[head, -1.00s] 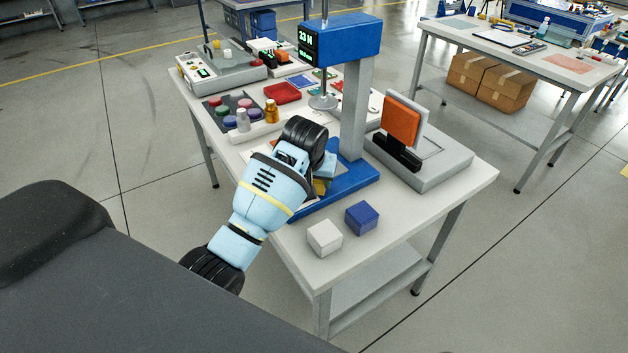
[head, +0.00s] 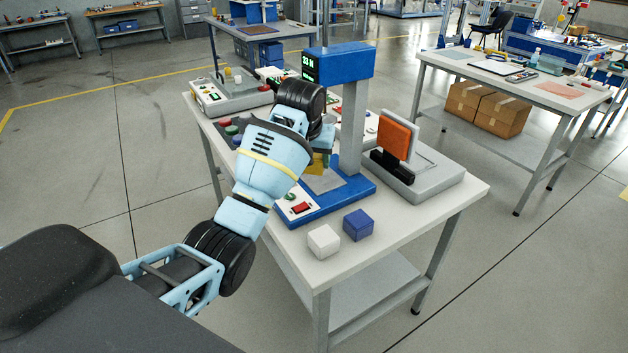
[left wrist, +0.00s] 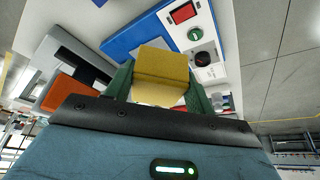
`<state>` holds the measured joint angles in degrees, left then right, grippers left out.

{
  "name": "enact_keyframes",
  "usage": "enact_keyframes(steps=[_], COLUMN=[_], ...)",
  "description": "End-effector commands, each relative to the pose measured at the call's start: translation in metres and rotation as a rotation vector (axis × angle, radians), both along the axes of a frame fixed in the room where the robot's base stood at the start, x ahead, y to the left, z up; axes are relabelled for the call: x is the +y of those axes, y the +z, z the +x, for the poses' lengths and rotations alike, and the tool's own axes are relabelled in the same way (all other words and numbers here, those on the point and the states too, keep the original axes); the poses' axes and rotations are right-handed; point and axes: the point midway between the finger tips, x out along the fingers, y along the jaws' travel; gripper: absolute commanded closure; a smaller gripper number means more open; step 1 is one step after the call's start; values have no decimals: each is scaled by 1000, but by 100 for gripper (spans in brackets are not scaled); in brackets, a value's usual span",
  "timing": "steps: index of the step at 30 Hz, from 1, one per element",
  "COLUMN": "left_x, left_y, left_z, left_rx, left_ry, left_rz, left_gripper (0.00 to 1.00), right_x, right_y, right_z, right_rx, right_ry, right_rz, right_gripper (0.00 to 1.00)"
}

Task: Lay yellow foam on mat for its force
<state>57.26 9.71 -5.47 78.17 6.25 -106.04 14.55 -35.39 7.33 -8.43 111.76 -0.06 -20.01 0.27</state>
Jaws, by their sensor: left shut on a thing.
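The yellow foam block (left wrist: 163,65) is held between the green fingers of my left gripper (left wrist: 158,84), which is shut on it. In the head view a small part of the foam (head: 318,164) shows below my left gripper (head: 322,157); my wrist hides the rest. The foam is apart from the grey mat (head: 327,181) on the blue base (head: 345,198) of the force press, just above and beside it. The visible part of the mat is bare. My right gripper is not in view.
The press column (head: 352,125) and its blue head (head: 345,64) with a green readout stand close to my gripper. A white cube (head: 323,241) and a blue cube (head: 358,225) sit in front. An orange-padded fixture (head: 398,139) stands right. The table's front right is clear.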

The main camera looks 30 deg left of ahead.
Motion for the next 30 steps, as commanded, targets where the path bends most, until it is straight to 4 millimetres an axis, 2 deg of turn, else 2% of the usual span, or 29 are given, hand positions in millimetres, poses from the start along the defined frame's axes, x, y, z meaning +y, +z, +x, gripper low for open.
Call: enact_keyframes(steps=[3,11,17,21,27,30], left_x=[3,5,-1,-27,-67,-81], left_y=[11,18,27,27,6,-6], left_z=[2,3,-8,-37,-91,-115], left_rx=[0,0,-2,1,4,5], left_ry=[0,0,-5,-55,-153,-191], left_rz=[0,1,8,11,8,6], left_gripper=[72,72,72,72,72,72], right_x=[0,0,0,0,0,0], right_y=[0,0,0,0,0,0], right_z=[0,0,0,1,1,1], right_rx=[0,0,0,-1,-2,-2], right_ry=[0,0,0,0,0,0], right_rz=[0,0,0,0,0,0], right_gripper=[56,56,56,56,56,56])
